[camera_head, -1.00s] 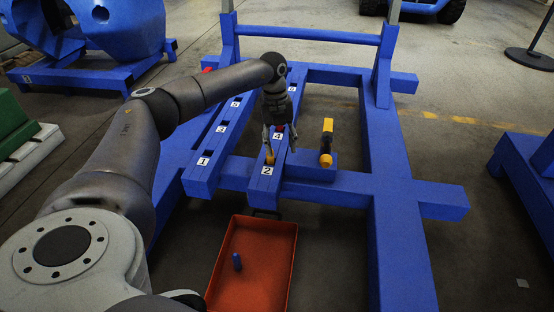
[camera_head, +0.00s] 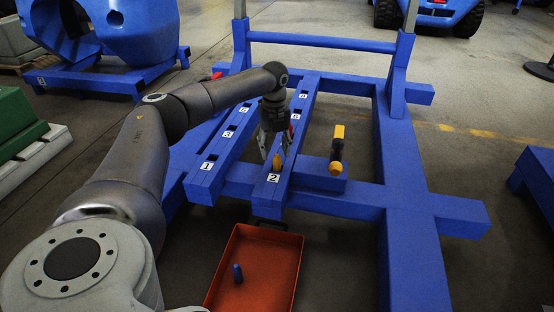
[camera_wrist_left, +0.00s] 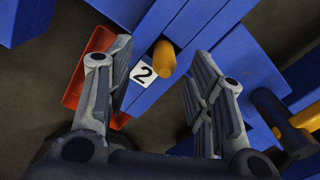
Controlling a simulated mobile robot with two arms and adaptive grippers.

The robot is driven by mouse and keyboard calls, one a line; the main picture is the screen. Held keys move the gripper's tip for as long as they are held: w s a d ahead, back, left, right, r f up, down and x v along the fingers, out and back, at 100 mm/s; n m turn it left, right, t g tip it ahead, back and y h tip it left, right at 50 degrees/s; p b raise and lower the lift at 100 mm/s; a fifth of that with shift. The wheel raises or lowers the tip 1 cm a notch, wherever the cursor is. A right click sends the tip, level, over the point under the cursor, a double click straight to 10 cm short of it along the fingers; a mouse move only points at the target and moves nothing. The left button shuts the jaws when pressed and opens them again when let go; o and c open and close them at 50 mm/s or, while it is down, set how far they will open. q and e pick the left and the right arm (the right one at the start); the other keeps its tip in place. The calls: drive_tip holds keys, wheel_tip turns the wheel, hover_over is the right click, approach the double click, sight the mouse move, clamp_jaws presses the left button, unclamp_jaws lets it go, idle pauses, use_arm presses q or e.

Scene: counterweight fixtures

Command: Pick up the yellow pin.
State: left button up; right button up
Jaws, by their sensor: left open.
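The yellow pin (camera_head: 277,161) stands in the hole by label 2, at the near end of the right blue slotted beam (camera_head: 271,190). It also shows in the left wrist view (camera_wrist_left: 164,56), upper middle, beside the white label 2. My left gripper (camera_head: 275,147) is open and empty, just above and behind the pin in the head view. In the left wrist view its two fingers (camera_wrist_left: 152,75) are spread wide, with the pin seen between their tips; no contact is visible. My right gripper is not in view.
A yellow-and-black handled object (camera_head: 337,150) lies on a blue block to the right. A second beam (camera_head: 204,183) with several labelled holes runs on the left.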

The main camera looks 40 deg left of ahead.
sight(277, 159)
use_arm(q)
drive_tip(key=f+b, duration=0.2)
drive_tip(key=d+f+b, duration=0.1)
drive_tip(key=f, duration=0.1)
drive_tip(key=shift+w+b, duration=0.1)
drive_tip(key=shift+b, duration=0.25)
drive_tip(key=shift+a+f, duration=0.1)
drive_tip(key=shift+f, duration=0.35)
drive_tip(key=shift+r, duration=0.1)
clamp_jaws()
